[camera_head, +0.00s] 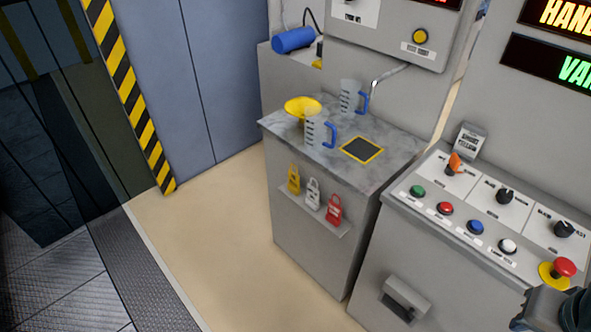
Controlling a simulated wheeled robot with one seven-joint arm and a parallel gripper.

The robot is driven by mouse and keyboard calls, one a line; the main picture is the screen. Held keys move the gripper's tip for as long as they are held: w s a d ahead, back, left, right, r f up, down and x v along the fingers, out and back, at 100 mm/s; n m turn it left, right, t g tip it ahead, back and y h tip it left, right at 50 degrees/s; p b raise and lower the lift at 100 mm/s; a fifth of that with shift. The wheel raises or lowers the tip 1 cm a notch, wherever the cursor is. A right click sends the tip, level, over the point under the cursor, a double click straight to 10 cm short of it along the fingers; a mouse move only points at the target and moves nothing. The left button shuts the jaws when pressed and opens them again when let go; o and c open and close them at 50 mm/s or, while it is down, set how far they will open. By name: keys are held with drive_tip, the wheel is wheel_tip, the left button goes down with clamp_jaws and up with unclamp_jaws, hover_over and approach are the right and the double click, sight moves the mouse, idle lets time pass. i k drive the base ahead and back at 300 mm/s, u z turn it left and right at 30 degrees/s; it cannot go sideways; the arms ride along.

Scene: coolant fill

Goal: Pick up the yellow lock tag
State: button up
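The yellow lock tag (293,180) hangs upright on the front of the grey cabinet (310,255), leftmost of three tags at a small ledge (315,212). A white lock tag (313,194) is to its right, and a red lock tag (334,210) is further right. A dark part at the bottom right corner looks like part of my arm. My gripper's fingers are not visible, and nothing of mine is near the tags.
On the cabinet top stand two measuring jugs (318,134) with blue handles, a yellow funnel (302,106) and a black square with yellow border (362,150). A control console (450,240) with buttons and knobs stands at right. Beige floor (215,245) before the cabinet is clear.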

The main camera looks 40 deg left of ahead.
sight(294, 179)
drive_tip(key=u, duration=2.95)
drive_tip(key=k, duration=0.9)
drive_tip(key=z, duration=1)
drive_tip(key=i, duration=1)
drive_tip(key=k, duration=0.5)
drive_tip(key=u, duration=1.05)
